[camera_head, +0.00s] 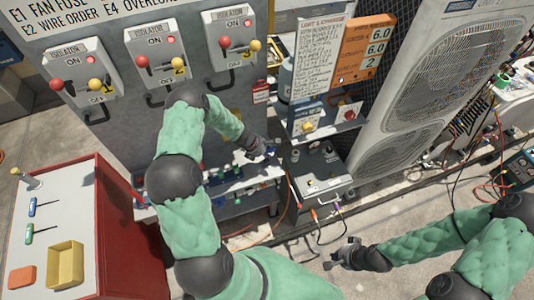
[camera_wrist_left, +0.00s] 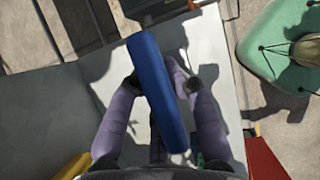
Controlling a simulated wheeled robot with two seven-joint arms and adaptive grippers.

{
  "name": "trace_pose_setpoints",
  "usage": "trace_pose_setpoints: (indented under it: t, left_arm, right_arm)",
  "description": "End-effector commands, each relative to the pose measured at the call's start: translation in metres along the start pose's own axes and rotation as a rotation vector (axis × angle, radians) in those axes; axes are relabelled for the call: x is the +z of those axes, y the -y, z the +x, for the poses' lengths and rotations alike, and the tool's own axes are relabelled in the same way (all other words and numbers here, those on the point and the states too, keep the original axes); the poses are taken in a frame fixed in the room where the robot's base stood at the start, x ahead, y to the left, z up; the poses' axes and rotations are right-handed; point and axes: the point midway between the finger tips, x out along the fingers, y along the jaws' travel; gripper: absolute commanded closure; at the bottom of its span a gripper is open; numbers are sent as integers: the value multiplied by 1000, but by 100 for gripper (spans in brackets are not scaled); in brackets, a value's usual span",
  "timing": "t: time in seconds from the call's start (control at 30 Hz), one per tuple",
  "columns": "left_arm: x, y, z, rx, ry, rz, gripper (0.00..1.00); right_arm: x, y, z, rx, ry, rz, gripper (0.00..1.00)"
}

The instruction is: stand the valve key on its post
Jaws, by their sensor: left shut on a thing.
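My left gripper (camera_head: 264,150) is over the grey bench area in front of the isolator cabinet. In the left wrist view its fingers (camera_wrist_left: 165,95) are shut on a thick blue bar (camera_wrist_left: 158,88), tilted in the picture, above a pale surface. The bar may be the valve key; I cannot tell its far end. My right gripper (camera_head: 340,256) hangs low over the floor, empty, with its fingers apart. A short pale post or knob (camera_head: 26,178) stands on the red cabinet's top; I cannot tell whether it is the key's post.
The red cabinet (camera_head: 125,235) carries blue and green handled tools (camera_head: 36,208), a yellow tray (camera_head: 65,266) and an orange block (camera_head: 22,276). Isolator boxes (camera_head: 155,50) with levers stand behind. A large condenser (camera_head: 430,60) and loose cables are at the right. Some floor is clear.

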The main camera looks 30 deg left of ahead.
Motion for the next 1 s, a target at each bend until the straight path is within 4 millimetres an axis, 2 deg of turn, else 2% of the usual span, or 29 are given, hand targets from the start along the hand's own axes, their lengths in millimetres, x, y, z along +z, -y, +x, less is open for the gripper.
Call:
trace_pose_setpoints:
  t: [1.0]
  left_arm:
    - [-4, 0, 7, 0, 0, 0, 100]
  right_arm:
    - [0, -3, 8, 0, 0, 0, 100]
